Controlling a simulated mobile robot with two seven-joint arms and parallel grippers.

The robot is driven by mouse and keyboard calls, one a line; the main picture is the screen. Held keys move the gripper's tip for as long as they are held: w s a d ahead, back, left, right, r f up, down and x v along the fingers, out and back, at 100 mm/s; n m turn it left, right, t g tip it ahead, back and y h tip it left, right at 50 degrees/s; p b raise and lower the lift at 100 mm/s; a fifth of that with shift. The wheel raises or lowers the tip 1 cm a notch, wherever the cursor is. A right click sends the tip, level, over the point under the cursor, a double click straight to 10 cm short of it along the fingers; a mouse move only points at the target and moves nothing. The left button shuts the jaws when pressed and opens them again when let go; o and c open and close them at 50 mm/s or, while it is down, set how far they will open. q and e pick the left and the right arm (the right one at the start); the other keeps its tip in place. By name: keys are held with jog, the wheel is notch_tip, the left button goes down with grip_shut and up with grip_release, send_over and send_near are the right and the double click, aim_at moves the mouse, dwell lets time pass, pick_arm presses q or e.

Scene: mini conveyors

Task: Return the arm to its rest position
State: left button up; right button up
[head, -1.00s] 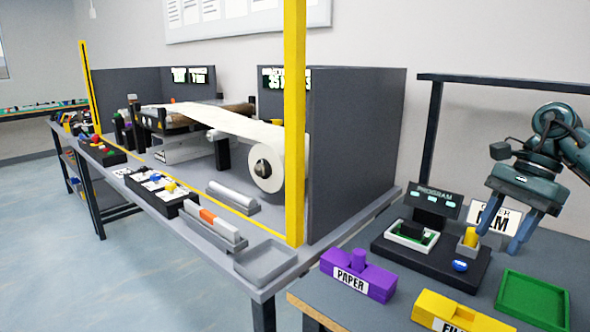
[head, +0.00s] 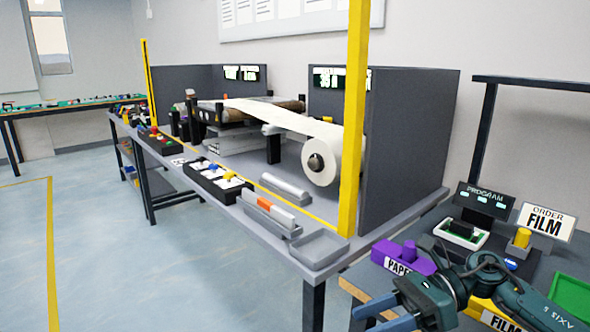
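My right arm comes in from the lower right and reaches across the front of the side table. Its gripper (head: 372,318) is low at the picture's bottom edge, left of the table's front. The two blue fingers point left and stand apart, with nothing seen between them. The fingertips are partly cut off by the frame. The arm covers parts of the purple PAPER block (head: 412,254) and the yellow FILM block (head: 490,312). My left gripper is not in view.
A long grey bench (head: 318,262) carries a white paper roll (head: 335,155) and a yellow post (head: 353,120). A program console (head: 484,197), an ORDER FILM sign (head: 546,222) and a green tray (head: 574,298) are on the side table. The floor at left is clear.

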jog(key=s+a+m+t+y, duration=0.4)
jog(key=a+m+t+y, duration=0.5)
jog(key=m, duration=0.8)
pick_arm(q)
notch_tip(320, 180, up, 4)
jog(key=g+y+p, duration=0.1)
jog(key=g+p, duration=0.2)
jog(key=p, duration=1.3)
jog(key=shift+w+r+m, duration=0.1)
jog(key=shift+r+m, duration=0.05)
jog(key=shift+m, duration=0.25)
pick_arm(e)
jog(key=s+d+f+m+t+h, duration=0.2)
jog(key=s+d+f+m+h, duration=0.2)
jog(key=m+h, duration=0.6)
jog(key=s+d+f+m+t+h, duration=0.2)
jog(key=s+d+f+m+h, duration=0.3)
jog(key=m, duration=1.7)
jog(key=f+h, duration=0.1)
jog(key=h, duration=0.4)
jog(key=shift+s+d, duration=0.15)
jog(key=shift+s, duration=0.1)
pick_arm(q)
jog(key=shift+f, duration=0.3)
pick_arm(e)
jog(key=shift+f, duration=0.35)
